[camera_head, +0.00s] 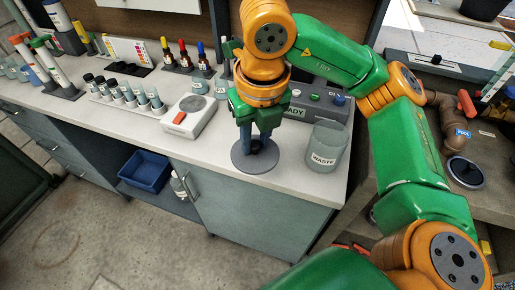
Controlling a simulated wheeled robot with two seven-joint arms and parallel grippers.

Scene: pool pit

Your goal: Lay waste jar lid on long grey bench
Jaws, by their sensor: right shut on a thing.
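The waste jar lid (242,165) is a round grey disc with a dark knob. My right gripper (256,146) points down over the lid and is shut on its knob. The lid is level over the front part of the long grey bench (205,146), left of the waste jar. I cannot tell whether it touches the bench top. The waste jar (325,147) is a clear grey container labelled WASTE, standing open near the bench's right end. My left gripper is not in view.
A white scale (188,116) stands left of the lid. A grey device (312,103) with buttons is behind it. Vial racks (125,96) and dropper bottles (184,57) fill the left and back. A blue bin (146,170) sits on a shelf below. Pipes lie on the right-hand bench (490,158).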

